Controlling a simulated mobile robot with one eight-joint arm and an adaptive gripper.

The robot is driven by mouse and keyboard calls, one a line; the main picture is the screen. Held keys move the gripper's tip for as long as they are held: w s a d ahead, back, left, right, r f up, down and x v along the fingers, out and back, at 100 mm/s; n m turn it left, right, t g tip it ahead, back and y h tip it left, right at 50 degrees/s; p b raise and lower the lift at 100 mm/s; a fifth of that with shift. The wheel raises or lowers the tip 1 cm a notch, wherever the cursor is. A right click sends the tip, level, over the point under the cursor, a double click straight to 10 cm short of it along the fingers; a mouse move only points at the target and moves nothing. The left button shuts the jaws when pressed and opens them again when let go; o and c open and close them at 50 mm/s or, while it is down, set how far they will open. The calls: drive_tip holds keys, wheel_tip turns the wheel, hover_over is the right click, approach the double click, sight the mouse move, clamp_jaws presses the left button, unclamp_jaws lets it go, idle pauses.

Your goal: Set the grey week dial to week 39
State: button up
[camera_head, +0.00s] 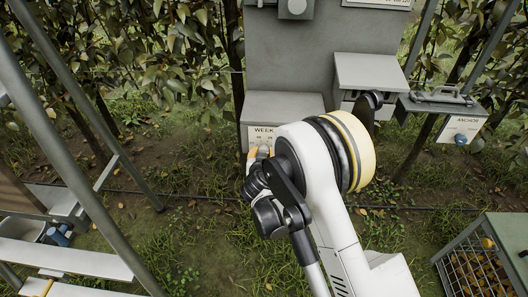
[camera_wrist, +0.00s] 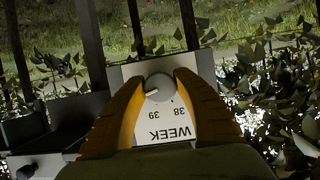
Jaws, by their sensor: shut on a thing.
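The grey week dial (camera_wrist: 160,82) is a round knob on a white WEEK plate (camera_wrist: 178,124), upside down in the wrist view. The numbers 38 and 39 are readable below the knob; a pale mark on the knob points to the lower left, on the side of 39. I cannot tell its exact setting. My gripper (camera_wrist: 161,77) is shut on the dial, one orange finger on each side. In the head view my gripper (camera_head: 259,153) is at the WEEK plate (camera_head: 263,131), and my arm hides most of the plate and the dial.
A grey cabinet (camera_head: 283,60) rises behind the plate, with a box (camera_head: 370,72) on its right side. Farther right is an ANCHOR panel (camera_head: 461,130) with a blue knob. A wire crate (camera_head: 470,265) stands lower right.

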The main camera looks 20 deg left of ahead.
idle(0.4)
drive_tip(key=n+t+h, duration=0.1)
drive_tip(key=n+h, duration=0.1)
drive_tip(key=n, duration=0.1)
drive_tip(key=n+t+h, duration=0.1)
drive_tip(key=n+h, duration=0.1)
drive_tip(key=n, duration=0.1)
drive_tip(key=shift+w+n, duration=0.1)
drive_tip(key=shift+n, duration=0.3)
drive_tip(key=shift+r, duration=0.1)
idle(0.4)
drive_tip(key=o, duration=1.1)
drive_tip(key=shift+d, duration=0.1)
drive_tip(key=shift+o, duration=0.2)
